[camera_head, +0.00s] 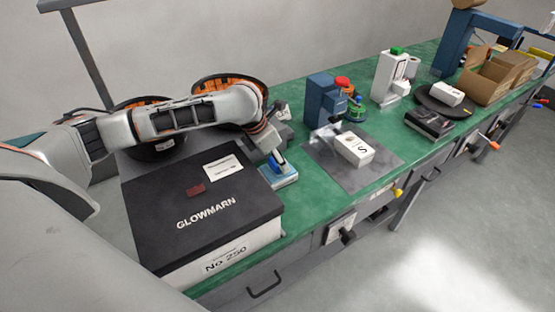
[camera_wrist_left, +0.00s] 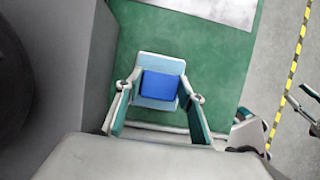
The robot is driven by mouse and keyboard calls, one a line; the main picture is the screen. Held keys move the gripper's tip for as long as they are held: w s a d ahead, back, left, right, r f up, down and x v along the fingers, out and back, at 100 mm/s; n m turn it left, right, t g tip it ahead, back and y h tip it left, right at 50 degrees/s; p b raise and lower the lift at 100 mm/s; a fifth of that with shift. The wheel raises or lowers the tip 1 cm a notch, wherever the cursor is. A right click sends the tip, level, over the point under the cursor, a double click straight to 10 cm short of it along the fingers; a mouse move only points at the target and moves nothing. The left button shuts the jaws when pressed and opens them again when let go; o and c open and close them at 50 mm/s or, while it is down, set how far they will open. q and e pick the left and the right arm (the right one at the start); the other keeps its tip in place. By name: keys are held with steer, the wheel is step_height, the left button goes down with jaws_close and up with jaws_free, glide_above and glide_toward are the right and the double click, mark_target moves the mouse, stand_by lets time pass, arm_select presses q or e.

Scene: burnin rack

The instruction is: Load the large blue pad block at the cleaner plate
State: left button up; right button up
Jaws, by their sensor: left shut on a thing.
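The large blue pad block (camera_head: 279,159) is at the tip of my left gripper (camera_head: 274,156), over the light blue cleaner plate (camera_head: 284,179). In the left wrist view the block (camera_wrist_left: 160,86) lies between the fingertips of my left gripper (camera_wrist_left: 160,88), with the pale plate (camera_wrist_left: 162,62) around and beneath it. The gripper is shut on the block. I cannot tell whether the block touches the plate.
A large black-lidded GLOWMARN box (camera_head: 205,215) stands directly left of the plate. A grey mat (camera_head: 375,178) with a white box (camera_head: 354,149) lies to the right. A blue device (camera_head: 322,100) stands behind. The green bench's front edge is close to the plate.

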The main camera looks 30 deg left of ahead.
arm_select(q)
step_height(320, 180, up, 3)
steer(key=p, duration=0.3)
steer(key=shift+f, duration=0.2)
steer(key=shift+r, duration=2.2)
